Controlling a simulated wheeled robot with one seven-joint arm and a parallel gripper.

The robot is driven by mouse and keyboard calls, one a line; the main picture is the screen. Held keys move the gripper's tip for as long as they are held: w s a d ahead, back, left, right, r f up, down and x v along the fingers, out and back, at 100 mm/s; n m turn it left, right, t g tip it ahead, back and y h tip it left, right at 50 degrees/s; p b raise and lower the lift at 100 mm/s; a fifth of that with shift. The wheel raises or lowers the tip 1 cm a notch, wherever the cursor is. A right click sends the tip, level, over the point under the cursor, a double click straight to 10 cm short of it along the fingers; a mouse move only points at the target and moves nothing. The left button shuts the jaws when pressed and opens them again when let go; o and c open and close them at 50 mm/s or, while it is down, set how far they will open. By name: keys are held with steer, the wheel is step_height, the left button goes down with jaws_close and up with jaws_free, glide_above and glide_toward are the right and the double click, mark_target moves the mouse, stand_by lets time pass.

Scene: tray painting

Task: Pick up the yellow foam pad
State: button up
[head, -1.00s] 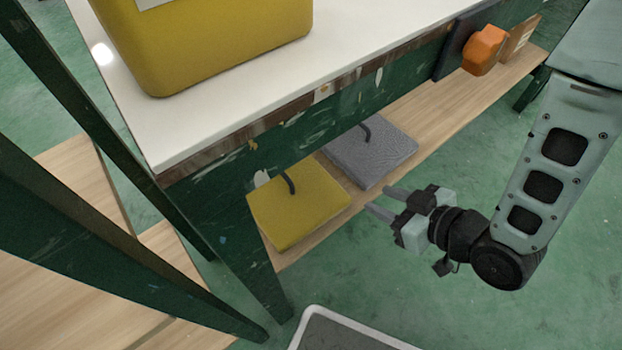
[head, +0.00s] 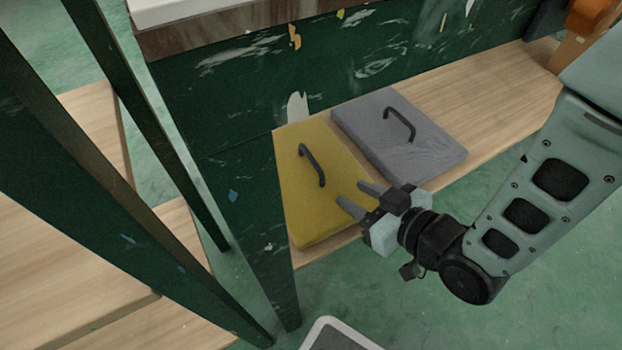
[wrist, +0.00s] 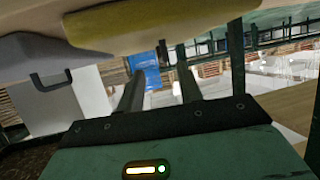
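The yellow foam pad (head: 310,205) lies flat on the wooden lower shelf in the head view, with a dark arched handle (head: 312,165) on its top. My gripper (head: 354,198) is open and empty, with its two fingers apart. In the head view the fingertips overlap the pad's right part, short of the handle; the height between them is hard to tell. The yellow pad also shows along the top of the wrist view (wrist: 150,25), beyond the spread fingers.
A grey pad (head: 400,135) with a similar handle lies right beside the yellow one on the wooden shelf (head: 480,100). A green table leg (head: 262,260) stands at the shelf's left end. An orange object (head: 592,15) is at the upper right.

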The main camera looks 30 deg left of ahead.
mark_target(324, 180)
steer(key=b+x, duration=0.1)
steer(key=x, duration=0.2)
steer(key=b+x, duration=0.2)
steer(key=x, duration=0.1)
steer(key=b+x, duration=0.1)
steer(key=shift+s+a+f, duration=0.2)
steer(key=shift+s+f, duration=0.05)
steer(key=shift+s, duration=0.05)
steer(key=shift+w+a+b, duration=0.15)
steer(key=shift+a+b, duration=0.2)
jaws_close()
